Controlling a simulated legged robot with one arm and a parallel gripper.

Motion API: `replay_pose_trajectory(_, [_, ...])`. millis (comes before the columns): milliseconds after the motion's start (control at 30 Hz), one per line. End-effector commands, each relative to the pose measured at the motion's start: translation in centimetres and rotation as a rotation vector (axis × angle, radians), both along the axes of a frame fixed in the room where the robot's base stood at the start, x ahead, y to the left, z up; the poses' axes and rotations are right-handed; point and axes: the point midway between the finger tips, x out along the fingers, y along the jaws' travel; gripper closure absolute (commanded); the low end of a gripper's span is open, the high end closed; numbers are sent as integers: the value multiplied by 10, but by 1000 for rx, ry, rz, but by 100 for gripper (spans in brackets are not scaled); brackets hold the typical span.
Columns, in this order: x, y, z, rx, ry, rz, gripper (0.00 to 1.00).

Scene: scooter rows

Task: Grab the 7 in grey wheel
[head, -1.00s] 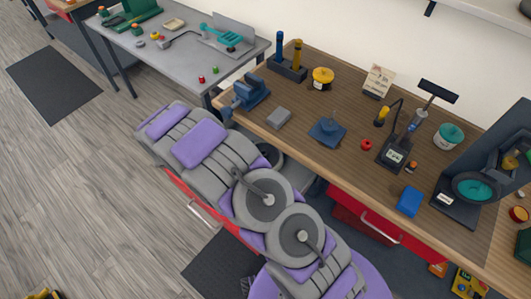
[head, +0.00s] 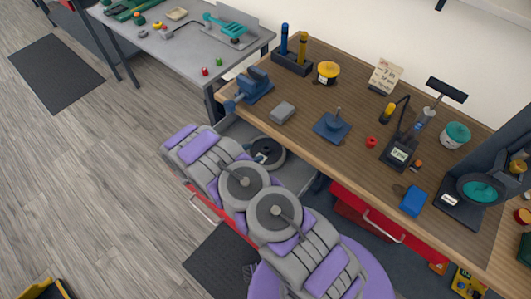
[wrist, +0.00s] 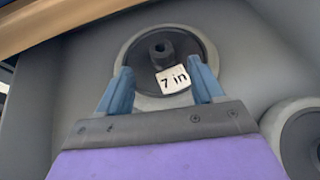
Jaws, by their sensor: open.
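The grey wheel (wrist: 143,47) with a white "7 in" label (wrist: 173,80) and a dark hub lies in the open drawer, in the upper middle of the wrist view. In the head view the wheel (head: 267,151) shows beyond the end of my arm, partly hidden by it. My gripper (wrist: 162,82) is open, with its two blue fingers apart on either side of the label, over the lower part of the wheel. I cannot tell whether the fingers touch it. My fingers are hidden in the head view.
A second grey wheel (wrist: 300,140) lies at the lower right in the wrist view. The drawer (head: 295,170) is open under the wooden workbench (head: 300,118), whose front edge runs close beyond it. A blue vise (head: 250,87) stands on the bench's left end.

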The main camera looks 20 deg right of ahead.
Motion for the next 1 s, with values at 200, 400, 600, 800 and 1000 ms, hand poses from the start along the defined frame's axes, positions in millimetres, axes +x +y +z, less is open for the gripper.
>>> replay_pose_trajectory(200, [5, -12, -7, 0, 1, -2, 33])
replay_pose_trajectory(400, [15, -34, -19, -1, 3, -2, 33])
replay_pose_trajectory(600, [21, -47, -25, 0, 2, 0, 33])
replay_pose_trajectory(800, [21, -47, -25, 0, 2, 1, 33])
replay_pose_trajectory(1000, [21, -47, -25, 0, 2, 1, 50])
